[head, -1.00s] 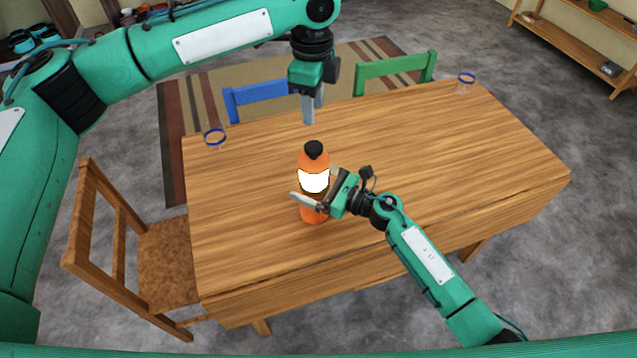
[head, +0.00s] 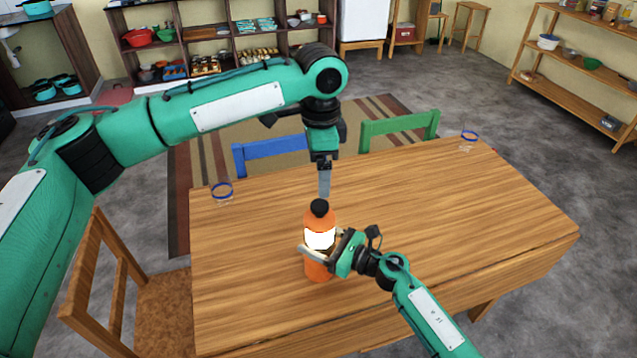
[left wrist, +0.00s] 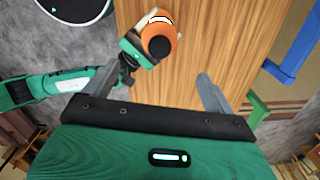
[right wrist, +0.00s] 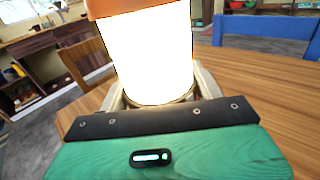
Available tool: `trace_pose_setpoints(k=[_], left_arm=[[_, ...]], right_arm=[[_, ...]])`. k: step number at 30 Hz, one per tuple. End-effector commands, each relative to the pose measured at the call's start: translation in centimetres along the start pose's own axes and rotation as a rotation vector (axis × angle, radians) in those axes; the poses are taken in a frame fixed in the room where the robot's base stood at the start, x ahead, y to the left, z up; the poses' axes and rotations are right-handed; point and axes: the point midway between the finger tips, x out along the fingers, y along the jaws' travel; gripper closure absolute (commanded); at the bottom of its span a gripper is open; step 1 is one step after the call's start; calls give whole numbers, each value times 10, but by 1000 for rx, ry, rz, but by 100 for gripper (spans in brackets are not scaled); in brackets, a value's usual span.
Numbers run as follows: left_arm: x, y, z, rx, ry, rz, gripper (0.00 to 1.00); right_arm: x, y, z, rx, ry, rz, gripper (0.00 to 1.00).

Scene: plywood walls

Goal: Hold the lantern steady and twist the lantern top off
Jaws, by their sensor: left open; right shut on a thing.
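The lantern (head: 320,221) is an orange bottle shape with a glowing white middle band and a black top (head: 319,207). It stands upright on the wooden table (head: 430,210). My right gripper (head: 320,250) is shut around its body, below the black top. In the right wrist view the glowing band (right wrist: 152,55) fills the space between the fingers. My left gripper (head: 324,192) points down just above and behind the black top, apart from it. In the left wrist view its fingers are spread and empty, and the black top (left wrist: 159,47) lies beyond them.
Two blue-rimmed clear glasses stand at the table's far corners, one left (head: 222,193) and one right (head: 469,140). A blue chair (head: 268,152) and a green chair (head: 400,130) are behind the table. A wooden chair (head: 110,285) is at left. Most of the tabletop is clear.

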Motion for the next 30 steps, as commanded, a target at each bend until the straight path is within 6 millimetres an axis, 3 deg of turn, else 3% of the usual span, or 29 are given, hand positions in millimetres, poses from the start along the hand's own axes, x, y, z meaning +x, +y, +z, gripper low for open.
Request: trace_pose_setpoints(k=[30], left_arm=[[22, -1, 1, -1664, 1, 1, 12]], right_arm=[[0, 0, 0, 0, 1, 0, 73]])
